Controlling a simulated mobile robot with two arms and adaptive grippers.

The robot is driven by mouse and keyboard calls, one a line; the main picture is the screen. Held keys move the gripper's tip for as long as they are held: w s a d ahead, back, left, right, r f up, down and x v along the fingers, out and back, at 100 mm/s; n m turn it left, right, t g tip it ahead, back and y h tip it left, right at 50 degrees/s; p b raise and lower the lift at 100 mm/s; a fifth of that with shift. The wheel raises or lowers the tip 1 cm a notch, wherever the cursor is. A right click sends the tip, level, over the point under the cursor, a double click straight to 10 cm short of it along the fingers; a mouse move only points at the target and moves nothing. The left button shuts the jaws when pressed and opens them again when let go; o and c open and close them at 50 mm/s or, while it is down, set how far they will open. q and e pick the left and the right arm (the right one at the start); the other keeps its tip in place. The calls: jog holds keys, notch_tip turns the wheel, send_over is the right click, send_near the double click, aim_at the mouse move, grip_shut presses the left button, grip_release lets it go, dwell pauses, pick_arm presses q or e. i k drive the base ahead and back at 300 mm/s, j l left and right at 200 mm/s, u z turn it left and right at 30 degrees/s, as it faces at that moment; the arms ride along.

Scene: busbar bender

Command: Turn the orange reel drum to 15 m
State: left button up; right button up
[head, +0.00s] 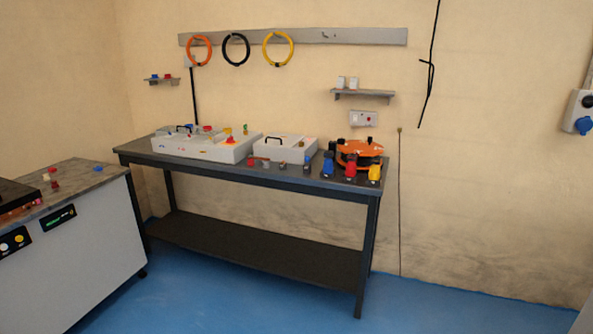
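The orange reel drum (359,150) sits at the right end of the dark workbench (253,178), near the wall. It is seen from across the room, and black parts show around it. Blue, red and yellow connectors stand in front of it and hide part of its lower side. Any length marking on the drum is too small to read. Neither of my grippers shows in the head view.
White boxes (205,147) and small parts crowd the rest of the bench top. A white cabinet (90,250) with a grey top stands at the left. Blue floor (230,290) in front of the bench is clear. Coiled cables (278,48) hang on the wall.

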aim_at(366, 149)
jog(key=i+j+z, duration=0.4)
jog(key=i, duration=0.25)
jog(key=i+j+z, duration=0.4)
jog(key=i+j, duration=0.05)
jog(key=i, duration=0.1)
